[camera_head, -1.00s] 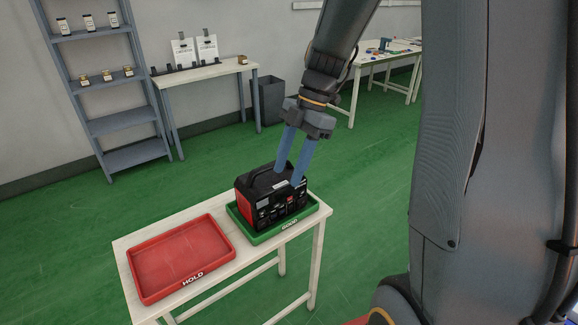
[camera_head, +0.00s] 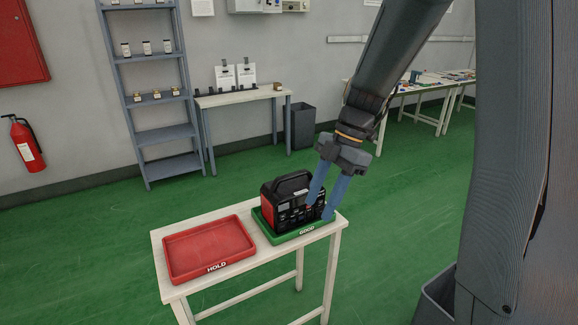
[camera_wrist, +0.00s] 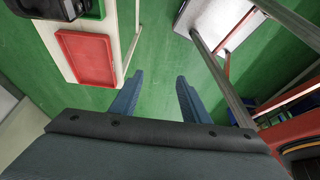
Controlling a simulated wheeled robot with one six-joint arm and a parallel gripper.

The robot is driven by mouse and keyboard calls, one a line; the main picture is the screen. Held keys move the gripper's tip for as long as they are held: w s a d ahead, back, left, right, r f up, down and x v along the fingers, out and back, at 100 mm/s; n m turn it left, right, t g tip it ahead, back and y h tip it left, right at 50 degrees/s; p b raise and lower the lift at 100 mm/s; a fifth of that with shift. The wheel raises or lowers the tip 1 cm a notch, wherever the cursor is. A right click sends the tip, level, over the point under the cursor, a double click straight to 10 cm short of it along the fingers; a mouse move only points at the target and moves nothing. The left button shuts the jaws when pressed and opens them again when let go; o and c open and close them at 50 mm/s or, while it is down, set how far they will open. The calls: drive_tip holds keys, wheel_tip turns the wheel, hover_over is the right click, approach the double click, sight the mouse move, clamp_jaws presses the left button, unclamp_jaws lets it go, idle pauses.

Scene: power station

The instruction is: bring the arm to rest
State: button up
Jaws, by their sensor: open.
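My gripper (camera_head: 322,204) is open and empty, with its two blue fingers apart. In the head view it overlaps the right side of a black and red power unit (camera_head: 272,213). The wrist view shows bare green floor between the fingertips (camera_wrist: 157,80), with the unit off to the upper left, so the gripper is clear of it. The unit stands upright, handle up, in the green tray (camera_head: 290,238) marked GOOD. The red tray (camera_head: 208,250) marked HOLD beside it is empty.
Both trays are on a white table (camera_head: 171,289). A grey bin (camera_head: 436,298) stands to its right near my body. Behind are a shelf (camera_head: 163,137), a side table (camera_head: 240,96) and a fire extinguisher (camera_head: 27,146). Green floor lies open between.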

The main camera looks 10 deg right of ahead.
drive_tip(key=s+f+m+t+h+b, duration=0.1)
drive_tip(key=s+f+m, duration=0.3)
drive_tip(key=m, duration=0.6)
drive_tip(key=s+f+m+t+h+b, duration=0.1)
drive_tip(key=s+f+m+h+b, duration=0.1)
drive_tip(key=m, duration=0.9)
drive_tip(key=shift+s+f+m+t+h, duration=0.35)
drive_tip(key=shift+s+f+h, duration=0.45)
drive_tip(key=shift+s, duration=0.85)
drive_tip(key=shift+d+f, duration=0.1)
drive_tip(key=shift+f, duration=0.05)
